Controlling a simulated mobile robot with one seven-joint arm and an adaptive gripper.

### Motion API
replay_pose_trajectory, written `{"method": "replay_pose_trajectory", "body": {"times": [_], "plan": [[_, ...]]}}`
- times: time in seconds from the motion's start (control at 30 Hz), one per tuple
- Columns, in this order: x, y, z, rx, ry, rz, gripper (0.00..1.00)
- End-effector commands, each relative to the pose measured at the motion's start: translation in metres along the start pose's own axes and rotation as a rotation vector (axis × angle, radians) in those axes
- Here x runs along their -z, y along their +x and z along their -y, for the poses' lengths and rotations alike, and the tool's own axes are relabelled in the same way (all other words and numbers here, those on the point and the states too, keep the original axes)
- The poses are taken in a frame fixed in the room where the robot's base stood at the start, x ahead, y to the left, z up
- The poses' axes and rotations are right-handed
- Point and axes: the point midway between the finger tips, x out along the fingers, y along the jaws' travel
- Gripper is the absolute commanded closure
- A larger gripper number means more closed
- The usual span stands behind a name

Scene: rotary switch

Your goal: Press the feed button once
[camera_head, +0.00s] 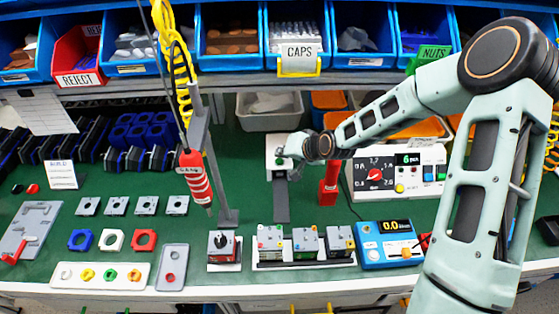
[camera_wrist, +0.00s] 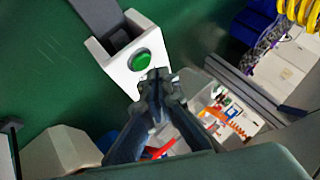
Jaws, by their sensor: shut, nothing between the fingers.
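A round green button (camera_wrist: 140,60) sits on the face of a white box (camera_wrist: 120,72) in the wrist view. I take it as the feed button. The white box also shows in the head view (camera_head: 276,142), at the top of a dark grey chute or strip (camera_head: 281,200). My gripper (camera_wrist: 158,76) is shut and empty. Its fingertips appear just below and right of the button in the wrist view, overlapping the box's edge. Whether they touch the box cannot be told. In the head view my gripper (camera_head: 292,149) is small beside the box, partly hidden by my wrist.
A red post (camera_head: 329,180) stands right of the chute, under my forearm. A control panel (camera_head: 400,172) with a dial and buttons is at right. A hanging red tool (camera_head: 194,178) and a grey stand (camera_head: 228,214) are at left. A grey bin (camera_head: 268,118) lies behind the box.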

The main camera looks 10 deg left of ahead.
Motion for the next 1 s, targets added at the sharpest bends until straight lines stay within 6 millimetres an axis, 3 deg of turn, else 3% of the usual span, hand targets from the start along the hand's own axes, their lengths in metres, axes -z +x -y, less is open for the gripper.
{"method": "replay_pose_trajectory", "body": {"times": [1.0], "plan": [[-0.0046, 0.0063, -0.0046, 0.000, 0.000, 0.000, 1.00]]}}
